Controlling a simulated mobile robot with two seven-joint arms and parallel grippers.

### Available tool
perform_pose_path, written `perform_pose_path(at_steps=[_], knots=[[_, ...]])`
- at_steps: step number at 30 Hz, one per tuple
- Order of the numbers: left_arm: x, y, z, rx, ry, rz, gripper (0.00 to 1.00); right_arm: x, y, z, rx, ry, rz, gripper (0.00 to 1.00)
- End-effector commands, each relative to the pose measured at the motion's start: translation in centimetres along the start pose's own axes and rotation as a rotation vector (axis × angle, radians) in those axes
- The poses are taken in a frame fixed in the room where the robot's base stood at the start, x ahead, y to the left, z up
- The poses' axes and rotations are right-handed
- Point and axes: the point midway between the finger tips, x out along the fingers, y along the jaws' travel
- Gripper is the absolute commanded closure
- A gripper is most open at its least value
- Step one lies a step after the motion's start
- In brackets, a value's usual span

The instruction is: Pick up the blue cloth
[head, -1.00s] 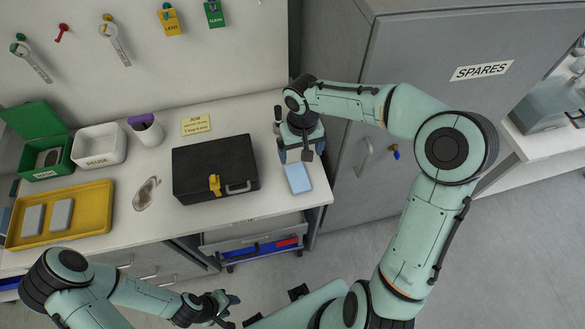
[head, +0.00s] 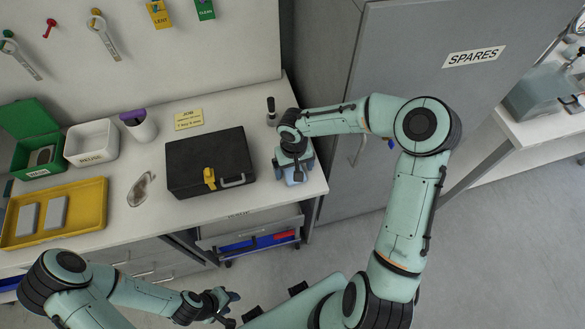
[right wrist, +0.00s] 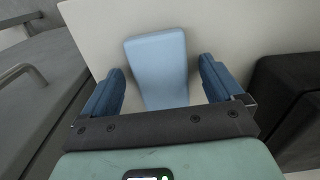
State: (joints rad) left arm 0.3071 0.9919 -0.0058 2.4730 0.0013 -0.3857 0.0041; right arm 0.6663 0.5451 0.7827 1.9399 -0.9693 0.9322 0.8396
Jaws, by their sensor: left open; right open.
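The blue cloth (head: 294,179) is a light blue folded rectangle lying flat near the right end of the white worktop. In the head view it is mostly hidden under my right gripper (head: 295,170). In the right wrist view the cloth (right wrist: 158,62) shows between the two blue fingers of my right gripper (right wrist: 161,75), which is open. The fingers stand on either side of the cloth with a gap at each side. My left gripper (head: 224,304) is open and empty, low in front of the bench, away from the cloth.
A black case (head: 210,160) with a yellow latch stands left of the cloth. A dark upright object (head: 271,112) stands behind my right gripper. The grey SPARES cabinet (head: 340,120) is close on the right. A yellow tray (head: 85,222) lies at far left.

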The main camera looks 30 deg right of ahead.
Motion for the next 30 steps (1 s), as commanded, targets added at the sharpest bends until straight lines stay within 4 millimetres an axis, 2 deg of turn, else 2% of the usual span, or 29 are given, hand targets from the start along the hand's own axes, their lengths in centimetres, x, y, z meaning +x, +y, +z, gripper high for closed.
perform_pose_path(at_steps=[4,9,10,18,23,26,30], knots=[[0.0,0.0,0.0,0.000,0.000,0.000,0.57,0.0,0.0,0.0,0.000,0.000,0.000,0.06],[0.0,0.0,0.0,0.000,0.000,0.000,0.57,-0.1,0.0,0.0,0.000,0.000,0.000,0.62],[0.0,0.0,0.0,0.000,0.000,0.000,0.57,-0.1,0.0,0.0,0.000,0.000,0.000,0.66],[0.0,0.0,0.0,0.000,0.000,0.000,0.57,-0.1,0.0,0.0,0.000,0.000,0.000,0.66],[-0.1,0.1,-0.1,0.000,0.001,0.000,0.57,-0.8,0.0,-0.1,0.001,0.002,0.001,0.66],[-0.2,0.1,-0.1,0.001,0.002,0.001,0.57,-2.0,0.0,-0.1,0.001,0.003,0.002,0.66],[-0.6,0.3,-0.3,0.002,0.005,0.002,0.57,-4.8,0.0,-0.2,0.002,0.008,0.003,0.66]])
